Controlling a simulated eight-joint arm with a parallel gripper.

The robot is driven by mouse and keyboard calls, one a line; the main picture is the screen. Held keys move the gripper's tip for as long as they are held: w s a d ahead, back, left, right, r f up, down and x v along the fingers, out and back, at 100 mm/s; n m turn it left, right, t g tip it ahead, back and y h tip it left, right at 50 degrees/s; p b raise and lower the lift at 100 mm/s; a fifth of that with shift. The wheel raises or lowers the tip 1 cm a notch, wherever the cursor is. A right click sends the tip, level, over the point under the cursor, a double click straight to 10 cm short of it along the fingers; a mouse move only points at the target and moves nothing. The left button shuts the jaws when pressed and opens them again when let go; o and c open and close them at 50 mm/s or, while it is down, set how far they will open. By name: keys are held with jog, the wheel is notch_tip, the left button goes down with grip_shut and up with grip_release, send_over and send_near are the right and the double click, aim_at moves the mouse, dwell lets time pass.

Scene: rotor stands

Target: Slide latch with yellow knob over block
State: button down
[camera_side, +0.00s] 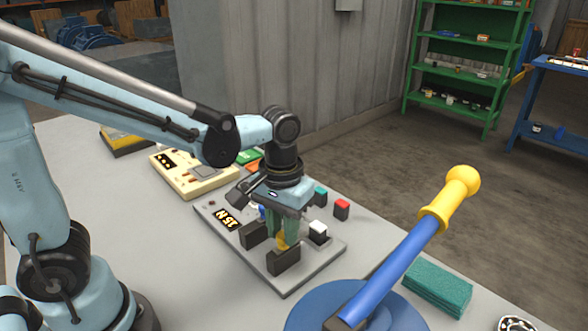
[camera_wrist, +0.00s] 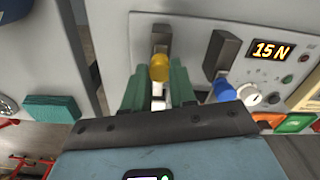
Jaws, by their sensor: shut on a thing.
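The yellow knob (camera_side: 283,241) is low between the green fingers of my gripper (camera_side: 284,225), over the grey panel (camera_side: 315,262). In the wrist view the yellow knob (camera_wrist: 159,67) shows between the two fingers of my gripper (camera_wrist: 157,80), which is shut on it. A dark block (camera_side: 283,262) stands on the panel just in front of the knob; the dark block (camera_wrist: 161,38) is beyond the knob in the wrist view. The latch bar under the knob is mostly hidden, so I cannot tell how far it reaches over the block.
A second dark block (camera_side: 253,235) stands beside it, near a blue knob (camera_wrist: 223,90). A blue lever (camera_side: 390,268) and a green pad (camera_side: 437,287) are at the right.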

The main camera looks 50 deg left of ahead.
jog(key=shift+w, duration=1.7)
jog(key=c, duration=0.9)
grip_release()
jog(key=shift+s, duration=0.1)
jog(key=shift+r, duration=0.1)
notch_tip(320, 180, up, 12)
jog(key=s+a+f+m+t, duration=0.3)
jog(key=s+a+f+t, duration=0.3)
jog(key=a+f+t, duration=0.1)
jog(key=shift+f, duration=0.2)
